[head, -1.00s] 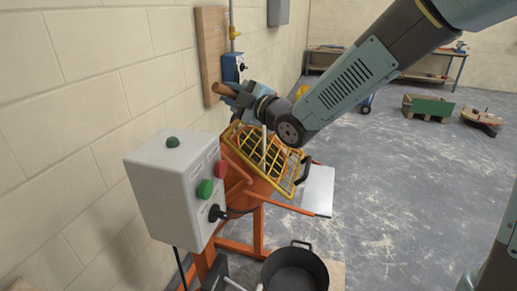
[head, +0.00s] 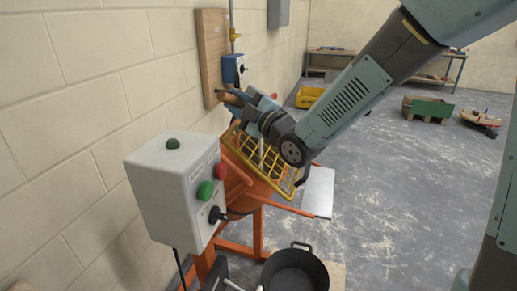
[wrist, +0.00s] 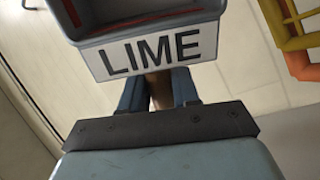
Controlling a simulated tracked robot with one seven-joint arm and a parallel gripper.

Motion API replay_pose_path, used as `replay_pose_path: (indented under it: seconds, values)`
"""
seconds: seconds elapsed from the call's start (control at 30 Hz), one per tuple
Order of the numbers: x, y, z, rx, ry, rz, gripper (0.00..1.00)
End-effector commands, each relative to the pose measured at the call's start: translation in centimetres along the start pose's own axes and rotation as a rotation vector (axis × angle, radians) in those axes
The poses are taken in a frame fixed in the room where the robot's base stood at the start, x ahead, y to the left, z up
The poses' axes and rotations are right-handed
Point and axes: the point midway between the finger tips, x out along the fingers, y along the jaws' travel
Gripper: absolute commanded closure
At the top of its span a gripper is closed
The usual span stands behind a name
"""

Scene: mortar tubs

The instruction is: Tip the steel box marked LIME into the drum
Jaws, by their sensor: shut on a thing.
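My gripper (wrist: 158,92) is shut on a brown wooden handle (wrist: 160,90) below the steel box (wrist: 148,28), whose white label (wrist: 155,52) reads LIME. In the wrist view I see part of the box's open inside; its contents I cannot tell. In the head view my gripper (head: 240,100) is above the upper left of the orange drum (head: 262,186), with the handle end (head: 229,97) sticking out left. The box itself is hidden or not distinguishable there. A yellow grid guard (head: 262,160) covers the drum's mouth; it also shows at the wrist view's right edge (wrist: 300,25).
A grey control box (head: 172,195) with green and red buttons stands near left of the drum. The block wall and a wooden board (head: 212,55) are close behind. A black tub (head: 295,270) sits on the floor in front.

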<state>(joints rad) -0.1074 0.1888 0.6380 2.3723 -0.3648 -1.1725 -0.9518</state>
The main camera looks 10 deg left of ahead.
Motion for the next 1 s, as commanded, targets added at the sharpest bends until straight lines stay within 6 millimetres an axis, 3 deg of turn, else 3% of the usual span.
replay_pose_path:
  seconds: [1.0]
  values:
    - [-1.5, 0.0, -0.1, -0.001, 0.068, 0.118, 1.00]
